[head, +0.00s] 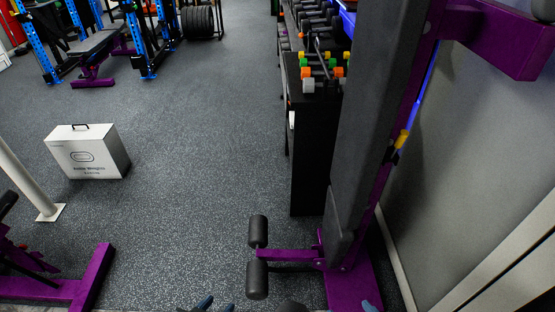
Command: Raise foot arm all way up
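The purple exercise bench stands at the right, with its long black pad (372,110) upright. Its foot arm (285,256) is a short purple bar low at the base, reaching out to the left. It carries two black foam rollers, one on the far side (257,231) and one on the near side (257,280). My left gripper (216,306) shows only as two dark bluish fingertips at the bottom edge. They are apart, with nothing seen between them, nearer to me than the rollers and left of them. A bluish tip of my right gripper (369,306) shows at the bottom edge by the bench base; the rest is hidden.
A dumbbell rack (312,140) stands behind the bench, and a grey wall (470,150) closes the right side. A white case (87,151) sits on the floor at left. Purple machine legs (92,275) lie at lower left. The middle floor is clear.

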